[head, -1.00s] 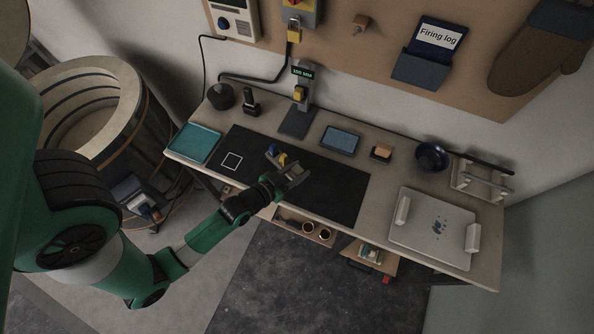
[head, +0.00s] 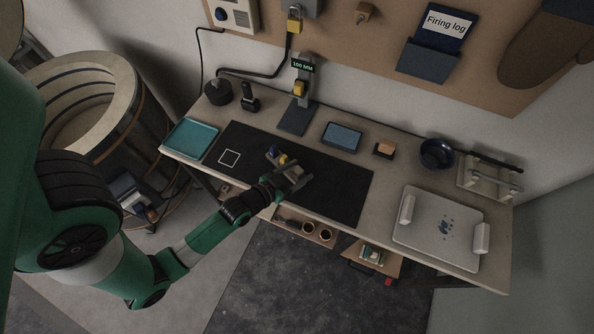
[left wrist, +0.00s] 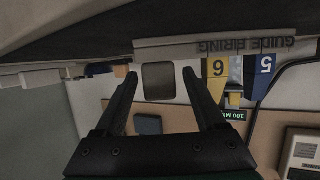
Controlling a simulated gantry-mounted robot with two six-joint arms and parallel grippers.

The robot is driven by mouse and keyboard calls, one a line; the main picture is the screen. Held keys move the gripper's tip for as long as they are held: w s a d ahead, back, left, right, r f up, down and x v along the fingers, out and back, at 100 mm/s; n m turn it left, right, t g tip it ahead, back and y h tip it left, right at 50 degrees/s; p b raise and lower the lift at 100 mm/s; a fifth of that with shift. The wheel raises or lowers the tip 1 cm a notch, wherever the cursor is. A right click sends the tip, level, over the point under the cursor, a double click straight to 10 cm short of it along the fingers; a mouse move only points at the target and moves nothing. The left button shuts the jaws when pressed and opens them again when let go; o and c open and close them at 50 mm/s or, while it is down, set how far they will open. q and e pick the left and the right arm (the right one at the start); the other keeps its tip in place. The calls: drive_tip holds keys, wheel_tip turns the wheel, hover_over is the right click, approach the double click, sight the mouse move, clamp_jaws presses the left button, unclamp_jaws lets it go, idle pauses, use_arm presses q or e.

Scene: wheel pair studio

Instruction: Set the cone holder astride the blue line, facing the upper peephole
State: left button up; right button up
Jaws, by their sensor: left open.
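The cone holder (head: 272,153) stands on the black mat (head: 335,190), with its blue and yellow cones showing. In the left wrist view it appears upside down as a pale bar (left wrist: 180,50) lettered GUIDE FIRING, with a yellow piece marked 6 and a blue piece marked 5. My left gripper (head: 291,172) is open beside the holder. In the left wrist view, its fingers (left wrist: 160,75) stand apart on either side of a dark grey square block; I cannot tell whether they touch it. My right gripper is not in view. I cannot make out the blue line or the upper peephole.
A large round kiln-like vessel (head: 117,92) stands open left of the bench. The mat's right half is clear.

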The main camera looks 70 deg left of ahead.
use_arm(q)
drive_tip(key=shift+r, duration=0.3)
drive_tip(key=b+v, duration=0.2)
drive_tip(key=v, duration=1)
drive_tip(key=shift+f, duration=0.1)
